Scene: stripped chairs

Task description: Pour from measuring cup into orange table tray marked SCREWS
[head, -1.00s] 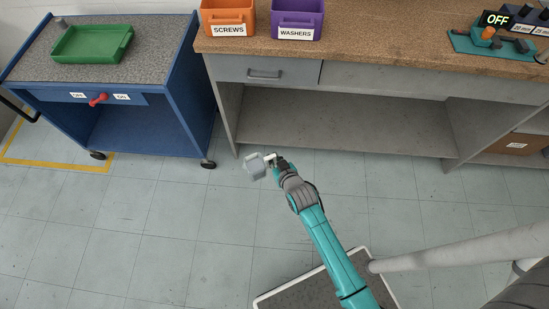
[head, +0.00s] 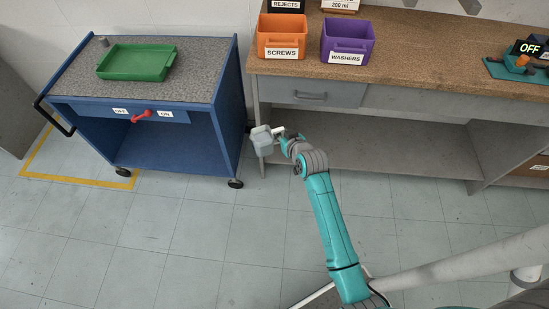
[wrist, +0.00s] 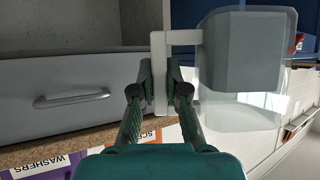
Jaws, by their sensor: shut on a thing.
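The measuring cup (head: 262,141) is a clear cup with a pale handle and grey contents; it also shows in the wrist view (wrist: 245,55). My gripper (head: 289,141) is shut on its handle, with one finger on each side in the wrist view (wrist: 161,90). The cup is in the air in front of the bench, below the bench top, and looks upright, with the wrist picture upside down. The orange tray marked SCREWS (head: 283,29) stands on the bench top, beyond the cup. The tray's inside looks empty.
A purple WASHERS tray (head: 347,40) stands right of the orange one, on the brown bench top (head: 430,50). REJECTS and 200 ml labels show behind. A blue cart (head: 165,140) with a green tray (head: 137,62) stands left, close to the cup. Floor in front is clear.

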